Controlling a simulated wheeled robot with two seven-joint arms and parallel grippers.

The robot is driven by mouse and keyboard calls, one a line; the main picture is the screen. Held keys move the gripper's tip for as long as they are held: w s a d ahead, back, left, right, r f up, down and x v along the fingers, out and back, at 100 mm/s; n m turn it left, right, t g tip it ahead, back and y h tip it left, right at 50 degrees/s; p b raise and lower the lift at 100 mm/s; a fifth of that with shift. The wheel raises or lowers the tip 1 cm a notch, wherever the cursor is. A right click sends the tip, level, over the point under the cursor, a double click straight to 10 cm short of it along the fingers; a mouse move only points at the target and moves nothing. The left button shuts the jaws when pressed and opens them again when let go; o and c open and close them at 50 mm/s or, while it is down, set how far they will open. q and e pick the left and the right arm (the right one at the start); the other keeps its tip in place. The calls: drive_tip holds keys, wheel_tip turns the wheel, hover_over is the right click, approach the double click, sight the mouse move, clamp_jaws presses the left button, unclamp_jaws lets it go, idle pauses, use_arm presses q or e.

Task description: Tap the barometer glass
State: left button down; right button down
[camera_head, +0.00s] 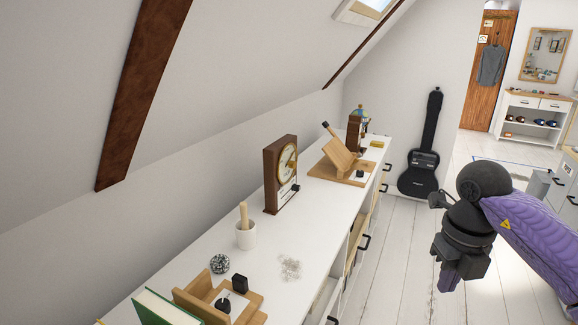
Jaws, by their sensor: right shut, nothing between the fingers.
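The barometer (281,174) is a dark brown wooden case with a round, brass-rimmed dial. It stands upright on the white cabinet top near the middle of the camera_head view. Its glass (287,166) faces right and shows at a slant. My right arm comes in from the right with a purple sleeve. My right gripper (437,201) is small and dark in the picture; it is shut and empty, over the floor right of the cabinet. It is well apart from the barometer. My left gripper is out of view.
The long white cabinet top (322,205) also bears a white cup with a wooden pestle (246,234), a speckled ball (219,263), clear pieces (290,267), a wooden stand (343,161) and a green book (163,310). A guitar case (422,160) leans behind. The sloped ceiling hangs at left.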

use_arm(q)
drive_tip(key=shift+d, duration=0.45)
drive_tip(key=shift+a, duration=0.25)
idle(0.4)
